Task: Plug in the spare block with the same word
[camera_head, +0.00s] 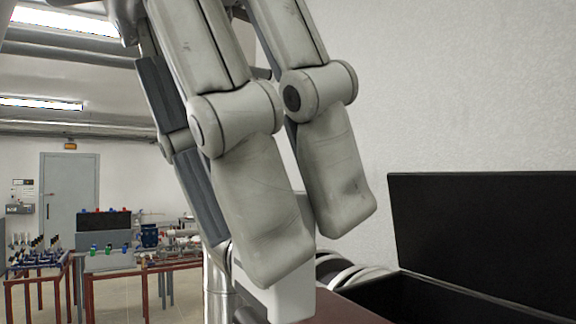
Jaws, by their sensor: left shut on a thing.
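My left gripper (312,250) is large in the middle of the head view, close to the camera, with its fingers pointing down. Its fingers are shut on a white block (292,302), of which only the lower end and a strip between the fingers show. No word on the block is visible, as the fingers cover most of it. My right gripper is not in view.
A black case (490,225) with a raised panel stands at the right, on a reddish-brown surface (362,309). White curved pieces (345,272) lie beside it. A metal post (218,290) stands behind the gripper. Red-legged tables with equipment (110,262) are far left.

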